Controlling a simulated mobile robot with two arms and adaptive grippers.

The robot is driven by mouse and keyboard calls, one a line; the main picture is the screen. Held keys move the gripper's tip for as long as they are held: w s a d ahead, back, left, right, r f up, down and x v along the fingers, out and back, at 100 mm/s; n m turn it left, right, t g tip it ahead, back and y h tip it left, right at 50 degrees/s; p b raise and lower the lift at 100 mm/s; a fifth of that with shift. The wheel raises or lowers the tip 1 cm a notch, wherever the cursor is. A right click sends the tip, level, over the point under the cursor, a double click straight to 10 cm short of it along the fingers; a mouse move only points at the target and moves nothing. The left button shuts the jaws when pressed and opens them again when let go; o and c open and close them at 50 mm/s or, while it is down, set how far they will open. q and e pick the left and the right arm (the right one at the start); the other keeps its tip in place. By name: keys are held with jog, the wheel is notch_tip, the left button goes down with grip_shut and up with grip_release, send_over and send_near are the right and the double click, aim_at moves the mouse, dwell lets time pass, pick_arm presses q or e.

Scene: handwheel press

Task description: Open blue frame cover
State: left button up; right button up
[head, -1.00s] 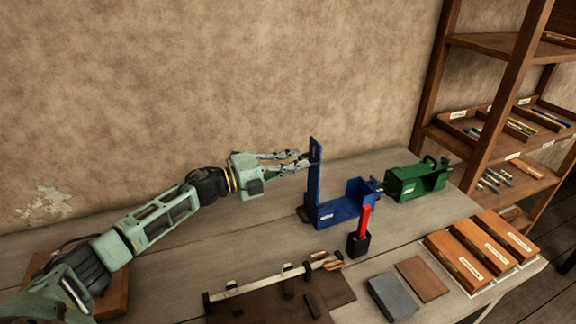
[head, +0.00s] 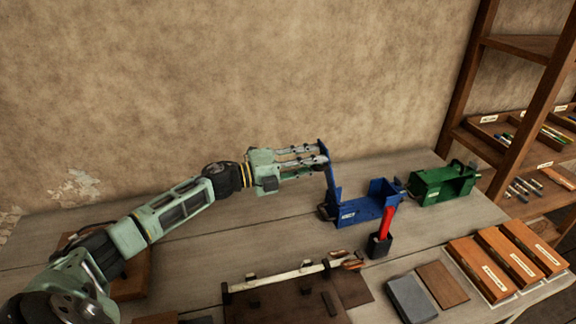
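The blue frame (head: 362,209) stands on the table at the centre right, with its trough open at the top. Its blue cover (head: 330,172) stands up at the frame's left end, tilted a little to the left at the top. My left gripper (head: 322,161) reaches in from the left with its fingertips at the upper part of the cover. The fingers look apart, one above the other, but whether they touch or straddle the cover is too small to tell. My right gripper is not in view.
A green frame (head: 440,186) stands right of the blue one. A red-handled tool (head: 387,222) stands in a black holder in front. A brown board with a metal bar (head: 290,274), grey and brown blocks and wooden boxes (head: 507,257) fill the front. A shelf (head: 530,100) rises at the right.

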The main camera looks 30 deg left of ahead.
pick_arm(q)
jog(key=v, duration=1)
jog(key=shift+a+r, duration=0.15)
jog(key=shift+r, duration=0.05)
jog(key=p+v, duration=0.3)
jog(key=v, duration=0.6)
jog(key=shift+f, duration=0.25)
dwell(0.3)
jog(key=shift+p, duration=0.4)
jog(key=shift+s+f, duration=0.1)
dwell(0.4)
